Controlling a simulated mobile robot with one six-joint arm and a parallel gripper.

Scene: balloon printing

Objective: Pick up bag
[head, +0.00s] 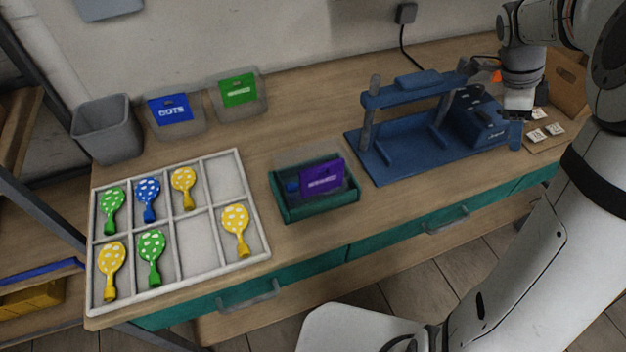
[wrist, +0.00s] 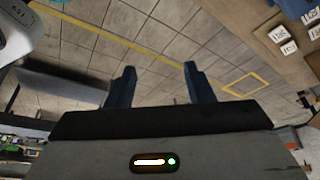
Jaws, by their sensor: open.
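Three clear bags are in the head view. One with a purple label (head: 322,178) sits in a small green tray (head: 322,208) near the table's front edge. One with a blue "DOTS" label (head: 172,115) and one with a green label (head: 238,92) stand at the back by the wall. I cannot tell which one the task means. My gripper (wrist: 158,78) is open and empty in the wrist view, with floor tiles behind its fingers. In the head view the end of my arm is at the upper right, far from the bags.
A white divided tray (head: 186,277) holds several dotted balloons at the left. A grey bin (head: 106,128) stands behind it. A blue press frame (head: 400,165) fills the table's right part. Small white cards (head: 537,136) and a cardboard box (head: 567,82) lie beyond it.

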